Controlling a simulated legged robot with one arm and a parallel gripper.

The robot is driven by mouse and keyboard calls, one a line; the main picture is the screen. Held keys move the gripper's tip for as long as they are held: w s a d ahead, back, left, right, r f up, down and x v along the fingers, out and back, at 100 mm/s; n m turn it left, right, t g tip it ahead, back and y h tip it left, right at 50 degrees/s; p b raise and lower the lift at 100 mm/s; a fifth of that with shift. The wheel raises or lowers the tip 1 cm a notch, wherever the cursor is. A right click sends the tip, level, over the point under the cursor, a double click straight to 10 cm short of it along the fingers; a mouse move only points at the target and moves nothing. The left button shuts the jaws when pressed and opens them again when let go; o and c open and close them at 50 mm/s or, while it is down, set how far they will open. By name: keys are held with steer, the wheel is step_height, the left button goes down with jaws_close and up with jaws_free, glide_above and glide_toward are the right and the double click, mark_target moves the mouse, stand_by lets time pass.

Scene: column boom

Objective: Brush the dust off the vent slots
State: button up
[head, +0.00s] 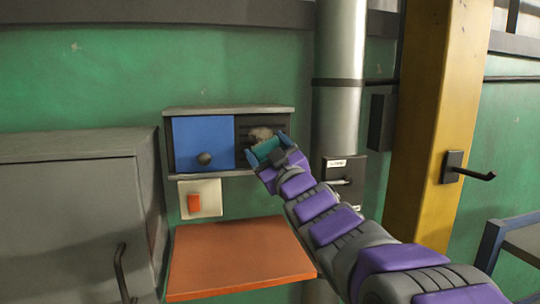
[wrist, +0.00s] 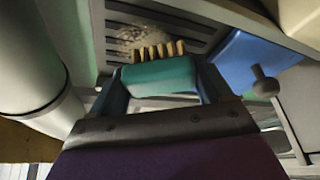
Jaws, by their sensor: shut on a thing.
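My gripper (head: 268,155) is shut on a teal brush (head: 266,147) with tan bristles, in front of the right half of the wall vent box. In the wrist view my gripper (wrist: 160,82) has a finger at each end of the brush block (wrist: 158,76). The bristles point at the dark vent slots (wrist: 190,28), which also show in the head view (head: 280,125). A pale dust patch (wrist: 128,34) lies on the slots just beyond the bristles; I cannot tell if they touch. The blue cover (head: 204,144) with a dark knob (head: 205,158) is over the left half.
An orange shelf (head: 240,258) sticks out below the box. A red switch on a pale plate (head: 200,199) is under the cover. A grey cabinet (head: 75,210) stands left. A grey pipe (head: 338,100) and a yellow column (head: 435,120) with a hook are right.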

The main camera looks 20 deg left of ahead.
steer(key=shift+s+d+r+b, duration=0.1)
steer(key=shift+s+d+b, duration=0.1)
steer(key=shift+s+b, duration=0.4)
steer(key=shift+w+r, duration=0.1)
